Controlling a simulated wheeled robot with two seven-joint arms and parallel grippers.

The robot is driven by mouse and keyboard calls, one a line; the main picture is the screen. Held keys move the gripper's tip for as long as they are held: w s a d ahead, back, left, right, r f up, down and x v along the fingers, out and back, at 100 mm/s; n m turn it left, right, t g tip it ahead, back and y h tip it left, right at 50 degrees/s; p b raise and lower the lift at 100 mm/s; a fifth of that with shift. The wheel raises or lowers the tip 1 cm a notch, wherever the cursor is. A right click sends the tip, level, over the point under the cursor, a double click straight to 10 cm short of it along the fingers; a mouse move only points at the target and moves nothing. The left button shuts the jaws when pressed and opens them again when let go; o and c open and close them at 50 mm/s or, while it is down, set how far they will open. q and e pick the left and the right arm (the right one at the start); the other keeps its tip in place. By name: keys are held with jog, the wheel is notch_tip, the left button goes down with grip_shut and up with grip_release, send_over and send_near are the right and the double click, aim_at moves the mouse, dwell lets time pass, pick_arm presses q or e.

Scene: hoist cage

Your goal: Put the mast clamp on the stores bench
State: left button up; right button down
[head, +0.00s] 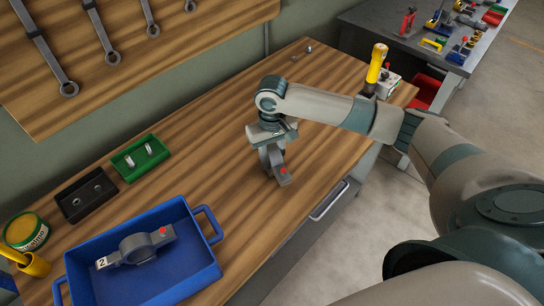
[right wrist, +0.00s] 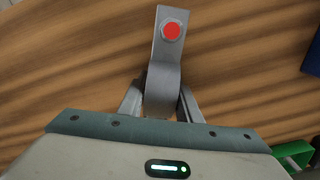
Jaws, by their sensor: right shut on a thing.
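A grey mast clamp (head: 279,170) with a red bolt head is between the fingers of my right gripper (head: 270,147), over the middle of the wooden bench (head: 215,160). In the right wrist view, the clamp (right wrist: 166,60) stands out beyond the two fingers, with its red bolt facing the camera. The right gripper (right wrist: 160,100) is shut on it. I cannot tell whether the clamp touches the bench top; its far part is hidden by the gripper. A second, similar clamp (head: 135,248) marked "2" lies in the blue tray (head: 197,284). My left gripper is out of view.
A green bin (head: 140,157), a black bin (head: 85,194) and a yellow-green tin (head: 27,231) stand along the bench's left side. A yellow-handled tool (head: 377,63) stands at the far right end. Spanners hang on the wall board. Bare wood surrounds the gripper.

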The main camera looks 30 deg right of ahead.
jog(key=c, duration=1.3)
grip_release()
jog(key=shift+f, duration=0.1)
notch_tip(320, 180, up, 11)
jog(key=b, duration=0.2)
jog(key=shift+b, duration=0.35)
jog(key=shift+r, duration=0.7)
